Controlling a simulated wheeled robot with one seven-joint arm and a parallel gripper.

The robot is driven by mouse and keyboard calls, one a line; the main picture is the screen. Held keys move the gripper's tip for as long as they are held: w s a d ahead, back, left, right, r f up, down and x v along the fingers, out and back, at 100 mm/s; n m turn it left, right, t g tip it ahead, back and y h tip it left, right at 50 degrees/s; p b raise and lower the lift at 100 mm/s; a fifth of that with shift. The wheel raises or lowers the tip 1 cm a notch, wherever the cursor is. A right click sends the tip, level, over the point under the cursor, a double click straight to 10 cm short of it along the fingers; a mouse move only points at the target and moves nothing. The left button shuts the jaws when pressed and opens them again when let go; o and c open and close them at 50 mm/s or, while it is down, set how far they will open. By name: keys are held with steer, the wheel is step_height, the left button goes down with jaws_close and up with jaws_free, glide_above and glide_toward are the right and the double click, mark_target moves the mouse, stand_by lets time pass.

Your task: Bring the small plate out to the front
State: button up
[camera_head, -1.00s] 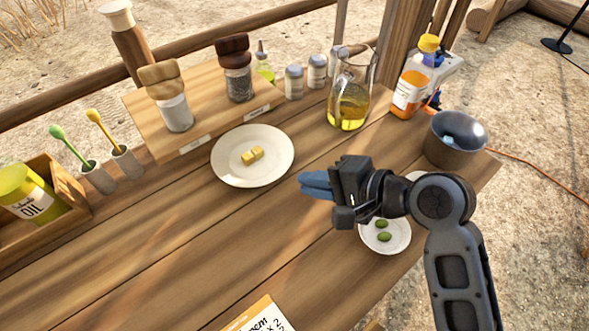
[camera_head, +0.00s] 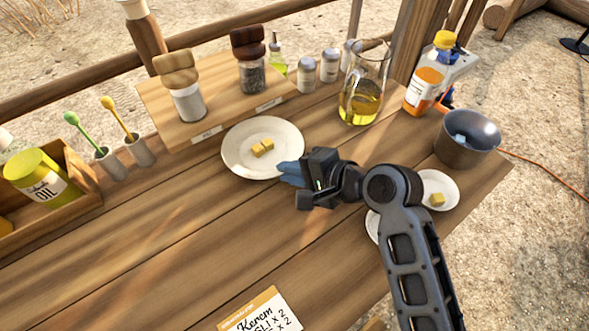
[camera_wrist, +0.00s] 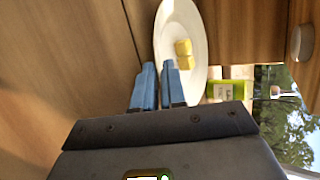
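A white plate (camera_head: 235,160) with two yellow cubes lies mid-table; it also shows in the wrist view (camera_wrist: 168,25). My gripper (camera_head: 281,172) has its blue fingers at this plate's near right rim. In the wrist view, the fingers (camera_wrist: 158,66) are slightly apart and empty, with the rim's edge appearing between them; contact cannot be told. A smaller white plate (camera_head: 449,181) with a yellow cube lies at the right, beyond my arm. Another small plate (camera_head: 371,227) is mostly hidden behind my arm.
A low wooden stand (camera_head: 222,117) with two shakers is behind the large plate. An oil jug (camera_head: 362,100), an orange-labelled bottle (camera_head: 428,82) and a dark bowl (camera_head: 466,145) stand back right. An oil tin (camera_head: 42,178) sits in a box at left.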

mark_target(356, 257)
steer(key=shift+c, duration=0.4)
jaws_close()
steer(key=shift+s+d+p, duration=0.55)
steer(key=shift+s+d, duration=0.25)
steer(key=shift+s, duration=0.4)
steer(key=shift+s+d+p, duration=0.55)
steer(key=shift+s+d, duration=0.25)
steer(key=shift+s, duration=0.35)
steer(key=shift+s+d+p, duration=0.55)
steer(key=shift+s+d, duration=0.25)
steer(key=shift+s, duration=0.4)
steer(key=shift+s+d+p, duration=0.35)
steer(key=shift+s+d, duration=0.65)
steer(key=shift+s, duration=0.45)
steer(key=shift+s+d+p, duration=0.3)
steer(key=shift+s+d, duration=0.65)
steer(key=shift+s, duration=0.55)
steer(key=shift+s+d+p, duration=0.35)
steer(key=shift+s+d, duration=0.65)
steer(key=shift+s, duration=0.45)
steer(key=shift+o, duration=2.3)
jaws_free()
steer(key=shift+o, duration=0.2)
steer(key=shift+f, duration=0.1)
